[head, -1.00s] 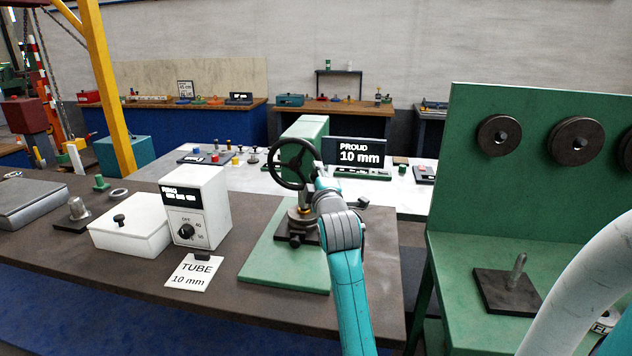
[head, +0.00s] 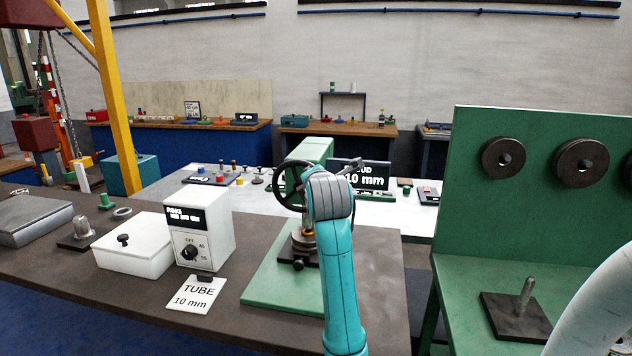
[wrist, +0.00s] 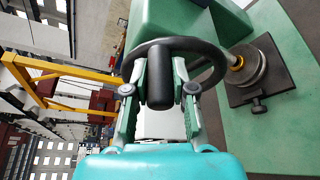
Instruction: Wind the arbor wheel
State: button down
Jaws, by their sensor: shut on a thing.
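The arbor wheel (head: 281,184) is a dark handwheel on the green press (head: 318,150); my arm hides its right part in the head view. In the wrist view the wheel rim (wrist: 205,47) arcs across the top, and its dark handle (wrist: 160,82) sits between my gripper's fingers. My gripper (wrist: 160,95) is shut on that handle. In the head view my gripper is hidden behind my wrist. Below the wheel, a round metal piece with a brass part stands on a dark block (head: 302,255); it also shows in the wrist view (wrist: 245,70).
A white box with a dial (head: 198,228) and a lidded white box (head: 133,242) stand to the left. A card reading TUBE 10 mm (head: 194,294) lies in front. A display reading 10 mm (head: 372,180) is behind. A green rack with dark discs (head: 503,158) stands to the right.

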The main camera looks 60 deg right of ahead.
jog(key=shift+w+a+r+n, duration=0.1)
jog(key=shift+w+r+n, duration=0.1)
jog(key=shift+n, duration=0.1)
dwell(0.4)
jog(key=c, duration=1)
grip_release()
jog(key=shift+o, duration=0.2)
jog(key=shift+f, duration=0.1)
jog(key=v, duration=1.2)
